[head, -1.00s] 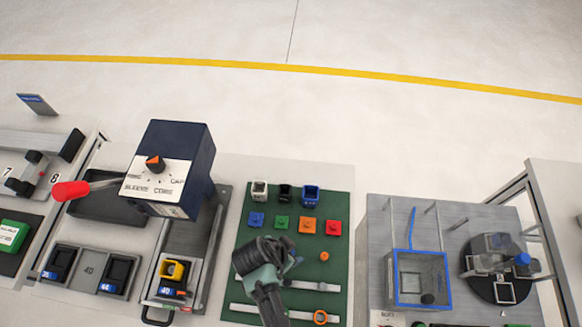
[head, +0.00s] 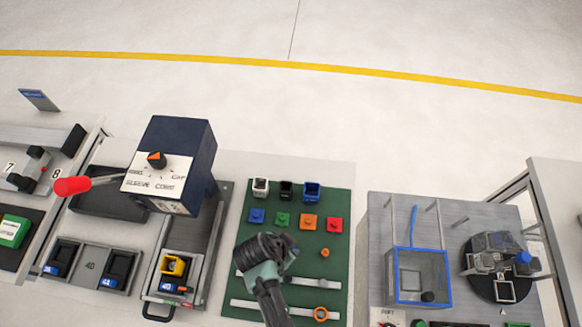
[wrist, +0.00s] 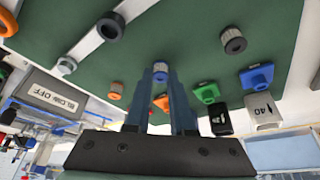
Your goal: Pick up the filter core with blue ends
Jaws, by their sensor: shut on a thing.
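The filter core with blue ends (wrist: 152,66) is a short pale cylinder with a blue rim, seen in the wrist view over the green mat (wrist: 200,20). My gripper (wrist: 161,70) is shut on it, with the core between the fingertips. I cannot tell whether the core is clear of the mat. In the head view my arm covers the core and most of the gripper.
Behind the cores are blue (head: 257,215), green (head: 282,220), orange (head: 308,221) and red (head: 335,224) caps, then white (head: 260,187), black (head: 286,190) and blue (head: 311,191) sleeves. A dark blue press (head: 180,150) stands left; a blue-edged clear box (head: 419,290) stands right.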

